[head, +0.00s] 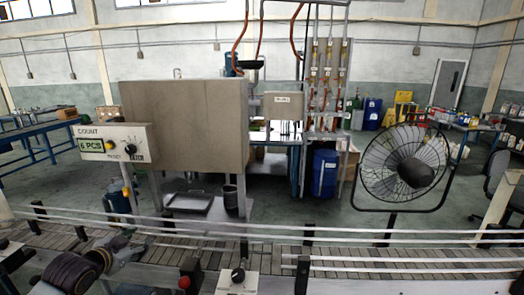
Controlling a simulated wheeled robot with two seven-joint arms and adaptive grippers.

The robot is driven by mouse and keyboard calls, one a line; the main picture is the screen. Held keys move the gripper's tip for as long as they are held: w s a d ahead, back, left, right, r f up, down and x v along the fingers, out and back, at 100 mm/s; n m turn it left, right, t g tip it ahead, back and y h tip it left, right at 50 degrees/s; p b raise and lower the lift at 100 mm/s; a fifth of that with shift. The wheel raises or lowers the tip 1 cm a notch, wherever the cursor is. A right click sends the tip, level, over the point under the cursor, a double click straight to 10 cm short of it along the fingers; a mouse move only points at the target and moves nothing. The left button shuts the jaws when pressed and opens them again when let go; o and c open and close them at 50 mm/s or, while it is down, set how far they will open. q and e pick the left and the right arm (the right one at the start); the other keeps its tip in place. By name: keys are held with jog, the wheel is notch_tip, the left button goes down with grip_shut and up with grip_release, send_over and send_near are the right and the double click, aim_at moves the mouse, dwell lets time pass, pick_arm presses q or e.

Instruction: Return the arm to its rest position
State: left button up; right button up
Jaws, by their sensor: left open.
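My left gripper (138,249) shows at the lower left, in front of the conveyor (400,262). It is small and dark against the slats, and I see nothing held in it. My left arm comes in from the bottom left corner. My right gripper is out of view.
Rails run along the conveyor. A control box with a red button (184,282) and a white switch box (237,284) stand at the near edge. Behind are a counter box (115,142) reading 6 PCS, a large metal tank (185,125), and a black fan (405,165).

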pick_arm(q)
jog(key=s+d+f+n+g, duration=0.2)
jog(key=s+d+f+g, duration=0.1)
jog(key=s+d+f, duration=0.5)
jog(key=s+d+f+n+g, duration=0.1)
jog(key=s+d+f+g, duration=0.3)
jog(key=s, duration=0.6)
jog(key=s+d+f+n+g, duration=0.2)
jog(key=s+d+f, duration=0.3)
jog(key=s+f, duration=0.35)
notch_tip(320, 180, down, 30)
jog(key=s+g, duration=0.1)
jog(key=s, duration=0.1)
jog(key=s+a+f, duration=0.2)
jog(key=s+f, duration=0.9)
jog(key=s+a+f+g, duration=0.1)
jog(key=s+a+f, duration=0.1)
jog(key=s+f, duration=0.9)
jog(key=shift+s+a+m+g+y, duration=0.15)
jog(key=shift+s+m+g+y, duration=0.15)
jog(key=shift+s, duration=0.15)
jog(key=shift+r, duration=0.1)
jog(key=shift+c, duration=0.4)
